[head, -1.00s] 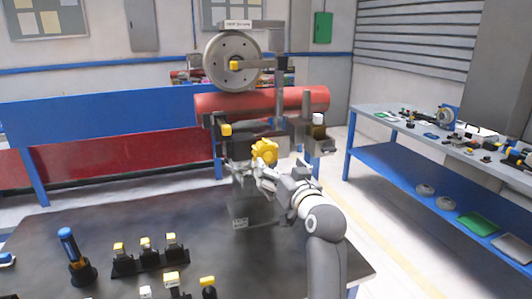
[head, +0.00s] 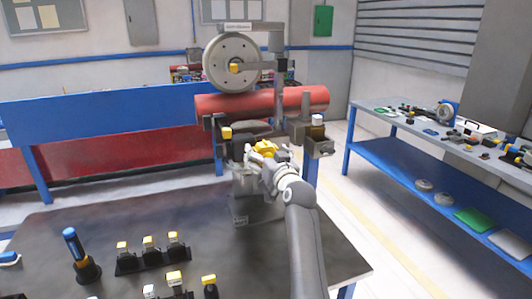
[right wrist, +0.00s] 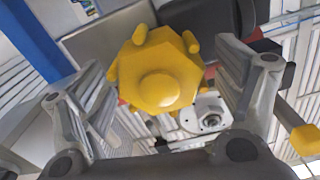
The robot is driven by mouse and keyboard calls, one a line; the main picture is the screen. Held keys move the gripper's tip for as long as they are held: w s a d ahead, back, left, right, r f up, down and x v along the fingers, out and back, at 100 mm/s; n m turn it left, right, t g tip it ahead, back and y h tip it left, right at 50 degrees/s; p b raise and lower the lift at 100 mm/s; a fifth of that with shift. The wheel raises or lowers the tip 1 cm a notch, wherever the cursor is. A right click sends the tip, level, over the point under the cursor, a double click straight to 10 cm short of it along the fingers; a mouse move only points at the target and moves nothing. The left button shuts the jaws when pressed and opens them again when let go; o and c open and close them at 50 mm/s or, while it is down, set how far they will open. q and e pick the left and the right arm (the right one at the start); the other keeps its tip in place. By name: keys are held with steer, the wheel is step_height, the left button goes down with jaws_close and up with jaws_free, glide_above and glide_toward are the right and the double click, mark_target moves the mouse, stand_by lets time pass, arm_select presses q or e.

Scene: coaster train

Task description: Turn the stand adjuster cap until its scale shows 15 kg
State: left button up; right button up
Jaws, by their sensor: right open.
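A yellow lobed knob (head: 265,147), which looks like the adjuster cap, is on the front of the stand (head: 258,207) under the red cylinder. In the right wrist view the cap (right wrist: 160,75) shows its rounded hub and stubby lobes. My right gripper (head: 258,156) is at the cap, partly covering it in the head view. Its fingers (right wrist: 166,75) are open, one on each side of the cap, with visible gaps between fingers and cap. No kg scale is readable in either view. My left gripper is not in view.
The red cylinder (head: 262,104) and a grey wheel (head: 231,64) are above the cap. Small yellow-topped pieces (head: 148,246) and a blue-topped handle (head: 76,250) stand on the dark table (head: 60,225). A side bench (head: 405,123) holds parts at right.

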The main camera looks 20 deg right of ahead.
steer(key=shift+w, duration=0.1)
steer(key=shift+c, duration=0.2)
steer(key=c, duration=1)
steer(key=shift+n, duration=0.3)
steer(key=shift+n, duration=0.9)
steer(key=n, duration=0.2)
steer(key=shift+n, duration=0.3)
steer(key=n+p, duration=0.1)
steer(key=n, duration=0.3)
steer(key=shift+a+n+p, duration=0.15)
steer(key=shift+n+p, duration=0.35)
steer(key=shift+n, duration=0.9)
steer(key=shift+f, duration=0.1)
